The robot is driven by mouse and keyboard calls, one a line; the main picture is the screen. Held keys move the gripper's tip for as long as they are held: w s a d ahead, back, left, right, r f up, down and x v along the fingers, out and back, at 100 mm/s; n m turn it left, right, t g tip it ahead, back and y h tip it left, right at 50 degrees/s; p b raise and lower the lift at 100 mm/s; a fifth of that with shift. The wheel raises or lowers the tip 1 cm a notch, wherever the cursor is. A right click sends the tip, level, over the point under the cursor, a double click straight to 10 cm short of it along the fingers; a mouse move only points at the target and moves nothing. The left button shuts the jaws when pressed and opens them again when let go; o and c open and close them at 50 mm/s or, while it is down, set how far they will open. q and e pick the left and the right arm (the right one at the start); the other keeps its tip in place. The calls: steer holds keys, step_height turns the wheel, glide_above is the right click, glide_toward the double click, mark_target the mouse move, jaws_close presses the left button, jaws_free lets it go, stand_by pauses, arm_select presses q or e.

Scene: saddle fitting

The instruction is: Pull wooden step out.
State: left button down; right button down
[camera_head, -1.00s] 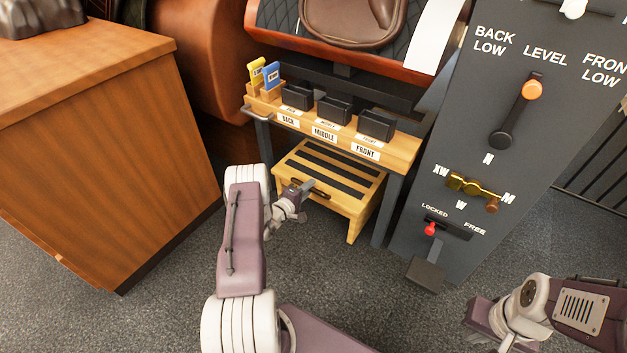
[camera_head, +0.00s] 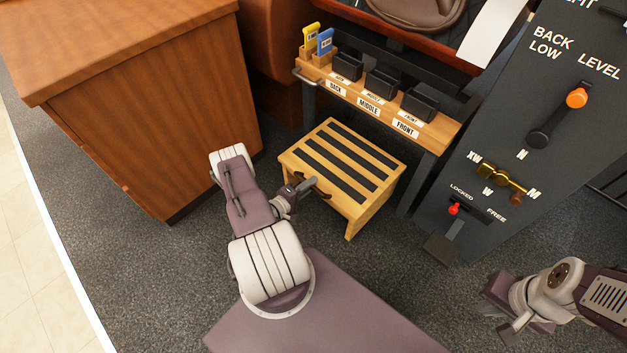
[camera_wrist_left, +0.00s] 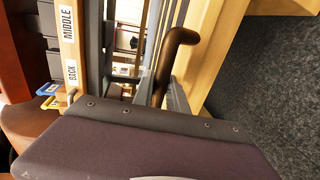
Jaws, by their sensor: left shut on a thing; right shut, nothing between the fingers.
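The wooden step (camera_head: 343,172) is a light wood stool with several dark strips on top. It stands on the carpet in front of the shelf rack, with most of its top in the open. A dark handle sits at its near edge, and in the left wrist view the brown handle (camera_wrist_left: 172,62) runs between my fingers. My left gripper (camera_head: 305,188) is shut on this handle; my fingers also show in the left wrist view (camera_wrist_left: 160,98). My right gripper (camera_head: 512,335) is at the lower right, away from the step, shut and empty.
A rack (camera_head: 440,137) with black bins and BACK, MIDDLE and FRONT labels stands behind the step. A wooden cabinet (camera_head: 150,120) is at the left. A dark control panel (camera_head: 510,130) with levers is at the right. Carpet in front of the step is clear.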

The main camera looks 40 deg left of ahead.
arm_select(q)
steer(key=c, duration=1.6)
jaws_free()
steer(key=p+v, duration=0.4)
steer(key=v, duration=0.5)
